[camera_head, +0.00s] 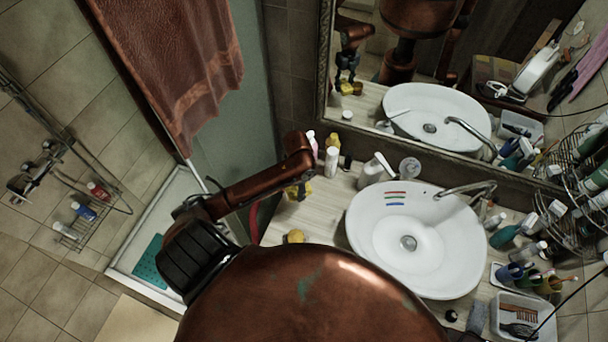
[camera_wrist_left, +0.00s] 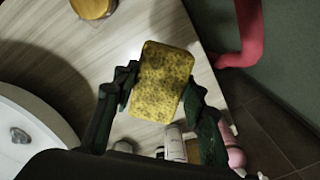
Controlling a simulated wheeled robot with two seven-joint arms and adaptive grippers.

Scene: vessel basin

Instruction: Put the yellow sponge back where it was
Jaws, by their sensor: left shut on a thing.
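The yellow sponge (camera_wrist_left: 163,82) is a rectangular block with dark speckles. In the left wrist view it stands between the two dark fingers of my left gripper (camera_wrist_left: 160,95), which is shut on it. In the head view my left gripper (camera_head: 299,188) is over the left end of the counter, and only a small yellow part of the sponge shows beside it. I cannot tell whether the sponge touches the counter. My right gripper is not in view.
The light wood counter (camera_head: 330,204) has free room left of the white basin (camera_head: 365,258). A small yellow round thing (camera_head: 295,236) lies near the front edge. Bottles (camera_head: 331,160) stand behind the gripper by the mirror. Toiletries crowd the right.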

